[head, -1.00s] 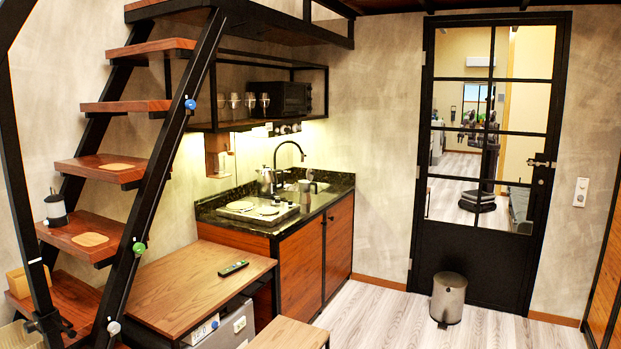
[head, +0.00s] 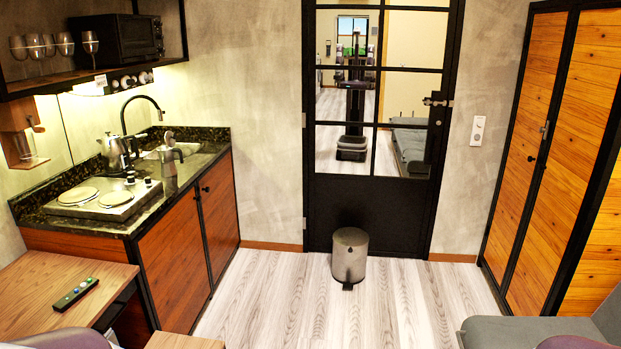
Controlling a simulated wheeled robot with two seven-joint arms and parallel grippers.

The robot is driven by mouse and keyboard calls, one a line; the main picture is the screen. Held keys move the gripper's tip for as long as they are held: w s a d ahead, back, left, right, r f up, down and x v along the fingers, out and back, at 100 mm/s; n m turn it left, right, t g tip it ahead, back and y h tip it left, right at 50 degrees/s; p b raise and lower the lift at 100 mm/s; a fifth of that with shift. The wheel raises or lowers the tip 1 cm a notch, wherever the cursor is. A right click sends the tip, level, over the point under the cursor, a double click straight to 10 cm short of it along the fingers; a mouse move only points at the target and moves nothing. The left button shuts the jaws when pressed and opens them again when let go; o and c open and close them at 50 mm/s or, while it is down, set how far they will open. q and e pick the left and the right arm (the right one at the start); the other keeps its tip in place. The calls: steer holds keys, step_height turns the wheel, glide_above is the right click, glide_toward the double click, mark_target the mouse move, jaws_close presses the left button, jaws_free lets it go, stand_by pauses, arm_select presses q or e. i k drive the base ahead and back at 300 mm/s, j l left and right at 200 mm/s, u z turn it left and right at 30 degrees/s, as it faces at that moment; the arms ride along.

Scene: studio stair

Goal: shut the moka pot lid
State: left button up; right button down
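The moka pot (head: 168,160) stands upright on the dark stone counter (head: 205,158), near its front edge and beside the sink. It is a small metal pot, and its lid (head: 169,138) appears raised at the top. The pot is small in the view, so the exact angle of the lid is hard to tell. Neither of my grippers shows in the head view.
A metal kettle (head: 112,153) and a two-plate hob (head: 104,197) are left of the pot; a black tap (head: 126,115) rises behind. A desk (head: 40,290) with a remote (head: 76,293) is near left. A bin (head: 349,256) stands by the door (head: 365,215). The floor between is clear.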

mark_target(169, 138)
steer(key=i+l, duration=0.1)
steer(key=i, duration=0.75)
steer(key=i+l, duration=0.15)
steer(key=i, duration=0.7)
steer(key=i+l, duration=0.1)
steer(key=i, duration=0.8)
